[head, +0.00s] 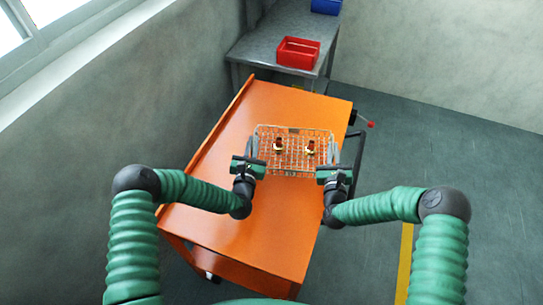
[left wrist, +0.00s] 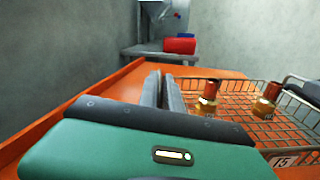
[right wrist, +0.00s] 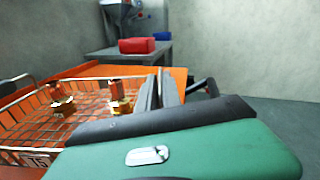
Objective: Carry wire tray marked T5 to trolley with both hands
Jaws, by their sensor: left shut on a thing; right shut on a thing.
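The wire tray (head: 293,164) is a shallow wire basket over the orange top of the trolley (head: 262,225). I cannot tell whether it touches the top. Its front tag (left wrist: 284,160) looks like T5 and shows partly in the right wrist view (right wrist: 38,161). Two brass and copper fittings (head: 278,146) (head: 310,148) stand upright inside it. My left gripper (head: 251,149) is shut on the tray's left end. My right gripper (head: 334,152) is shut on its right end. The gripped parts are mostly hidden by the fingers.
A grey metal table (head: 262,46) stands behind the trolley, with a red bin (head: 298,53) and a blue bin (head: 326,5) on it. A wall runs close along the trolley's left side. The floor to the right is clear, with a yellow line (head: 404,262).

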